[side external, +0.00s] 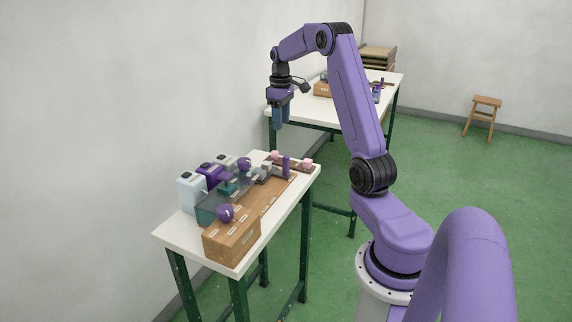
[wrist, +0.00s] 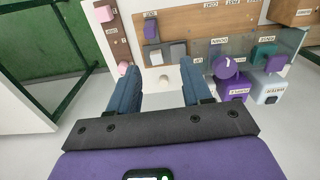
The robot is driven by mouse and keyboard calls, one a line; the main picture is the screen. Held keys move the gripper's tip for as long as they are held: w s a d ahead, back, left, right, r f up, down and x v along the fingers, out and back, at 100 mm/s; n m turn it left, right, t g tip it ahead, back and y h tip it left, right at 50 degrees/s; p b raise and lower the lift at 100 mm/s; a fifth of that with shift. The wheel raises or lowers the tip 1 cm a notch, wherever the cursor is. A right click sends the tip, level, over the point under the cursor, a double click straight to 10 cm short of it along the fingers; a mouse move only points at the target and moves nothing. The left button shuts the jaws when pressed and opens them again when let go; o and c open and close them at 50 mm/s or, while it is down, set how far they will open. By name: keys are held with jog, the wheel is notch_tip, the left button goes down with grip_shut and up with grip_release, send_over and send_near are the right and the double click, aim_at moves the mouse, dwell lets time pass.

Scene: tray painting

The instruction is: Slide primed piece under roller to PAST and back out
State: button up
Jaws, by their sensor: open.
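My gripper (side external: 283,122) is open and empty, raised in the air above the far part of the near table; in the wrist view both blue fingers stand apart (wrist: 160,72). Pink blocks (side external: 307,163) lie on a labelled strip at the far end. I cannot tell which thing is the primed piece or the roller.
A clear tinted panel and several containers, one pale (side external: 191,192) and one purple (wrist: 235,87), line the wall side. A second table (side external: 337,112) and a stool (side external: 483,116) stand farther back.

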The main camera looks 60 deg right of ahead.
aim_at(286, 156)
jog(key=f, duration=0.6)
jog(key=d+f, duration=0.1)
jog(key=f, duration=0.4)
jog(key=d+f, duration=0.1)
jog(key=f, duration=0.5)
jog(key=shift+s+f, duration=0.3)
jog(key=shift+s, duration=0.1)
jog(key=shift+c, duration=0.3)
jog(key=shift+a, duration=0.1)
grip_shut()
